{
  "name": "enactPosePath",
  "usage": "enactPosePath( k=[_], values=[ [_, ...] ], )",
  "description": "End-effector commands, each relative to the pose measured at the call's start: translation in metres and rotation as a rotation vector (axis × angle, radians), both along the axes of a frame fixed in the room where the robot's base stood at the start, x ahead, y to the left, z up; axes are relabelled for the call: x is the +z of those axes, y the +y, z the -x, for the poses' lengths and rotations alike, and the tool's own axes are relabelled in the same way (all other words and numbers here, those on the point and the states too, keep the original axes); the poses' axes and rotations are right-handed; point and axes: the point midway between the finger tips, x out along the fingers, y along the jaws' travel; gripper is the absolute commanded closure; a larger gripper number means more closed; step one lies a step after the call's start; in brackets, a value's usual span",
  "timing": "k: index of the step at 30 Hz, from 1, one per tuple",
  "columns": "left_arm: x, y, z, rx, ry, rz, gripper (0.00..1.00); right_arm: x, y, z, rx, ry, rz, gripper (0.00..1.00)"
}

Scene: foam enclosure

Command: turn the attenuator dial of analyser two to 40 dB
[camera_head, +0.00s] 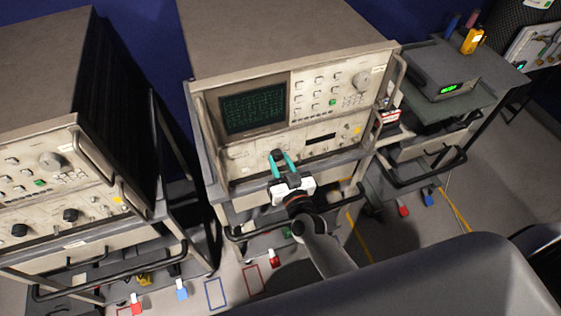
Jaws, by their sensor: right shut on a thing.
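My right gripper (283,161) has teal fingers and is at the lower front panel of the middle analyser (240,78). It is shut on a dark round dial (276,154), and the fingers hide part of it. The dial's scale and pointer are too small or covered to read. The analyser's screen (252,107) shows green traces. I cannot read a number on the analyser that marks it as two. My left gripper is out of view.
Another analyser (52,185) with dark knobs stands on a cart at the left. A grey unit with a green display (451,88) is on a cart at the right. Black cart handles (292,222) stick out below. Red and blue rectangles (215,293) mark the floor.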

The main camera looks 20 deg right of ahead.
Motion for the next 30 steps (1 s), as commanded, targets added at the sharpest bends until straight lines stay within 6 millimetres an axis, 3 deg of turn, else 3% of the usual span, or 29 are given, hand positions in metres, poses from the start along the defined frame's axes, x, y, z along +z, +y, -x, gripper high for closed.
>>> enactPosePath(
  k=[30],
  values=[
    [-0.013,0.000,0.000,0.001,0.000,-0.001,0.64,0.000,-0.002,-0.001,0.000,0.029,-0.968,0.93]
  ],
)
